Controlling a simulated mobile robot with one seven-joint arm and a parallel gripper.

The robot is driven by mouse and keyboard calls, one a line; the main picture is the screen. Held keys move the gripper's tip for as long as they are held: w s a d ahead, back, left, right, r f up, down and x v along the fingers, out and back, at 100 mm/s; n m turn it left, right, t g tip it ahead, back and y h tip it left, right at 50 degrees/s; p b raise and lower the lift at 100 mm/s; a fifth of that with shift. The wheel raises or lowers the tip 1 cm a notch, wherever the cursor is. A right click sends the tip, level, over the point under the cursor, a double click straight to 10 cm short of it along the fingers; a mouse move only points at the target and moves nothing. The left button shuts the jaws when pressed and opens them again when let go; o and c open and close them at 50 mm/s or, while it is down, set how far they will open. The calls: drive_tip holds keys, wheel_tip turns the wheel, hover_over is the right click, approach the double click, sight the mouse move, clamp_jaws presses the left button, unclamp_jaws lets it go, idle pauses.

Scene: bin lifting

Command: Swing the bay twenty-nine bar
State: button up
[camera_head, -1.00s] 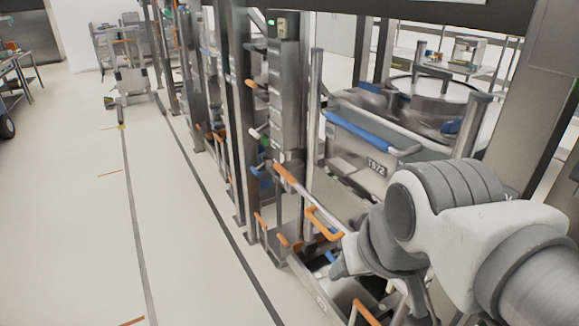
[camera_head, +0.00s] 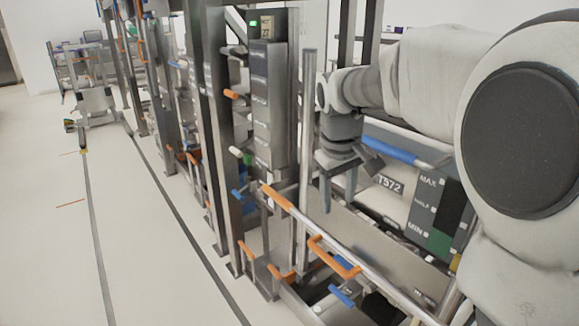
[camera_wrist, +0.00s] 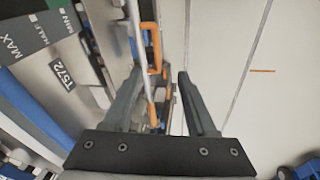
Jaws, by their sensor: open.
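A long silver bar (camera_head: 385,283) with an orange sleeve (camera_head: 287,206) at its left end slants across the front of the bay. An orange loop handle (camera_head: 333,258) hangs from it. No sign reading twenty-nine can be made out, so I cannot confirm that this is the named bar. My gripper (camera_head: 338,202) is open, pointing down, above and behind the bar in the head view. In the wrist view the bar (camera_wrist: 147,75) and the orange handle (camera_wrist: 153,48) show beyond the open, empty fingers (camera_wrist: 160,75). No contact is visible.
A steel bin labelled T572 (camera_head: 388,184) with a blue rail (camera_head: 385,148) stands behind the bar. A post with a small display box (camera_head: 267,27) and several labels stands left of my gripper. Upright posts line the bay row. The aisle floor (camera_head: 120,240) at left is clear.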

drive_tip(key=n+g+b, duration=0.1)
drive_tip(key=n+b, duration=0.1)
hover_over(328, 256)
drive_tip(key=s+a, duration=0.2)
drive_tip(key=a, duration=0.1)
wheel_tip(328, 256, down, 9)
drive_tip(key=shift+h, duration=0.4)
drive_tip(key=d+f+b, duration=0.1)
drive_tip(key=f, duration=0.4)
drive_tip(key=w+f+b, duration=0.1)
drive_tip(key=f+b, duration=0.1)
drive_tip(key=f, duration=0.4)
drive_tip(key=d+f+b, duration=0.1)
drive_tip(key=f, duration=0.5)
drive_tip(key=shift+w+d+f+b, duration=0.1)
drive_tip(key=shift+w+d+b, duration=0.2)
drive_tip(key=shift+w+d, duration=0.1)
drive_tip(key=shift+c, duration=0.2)
clamp_jaws()
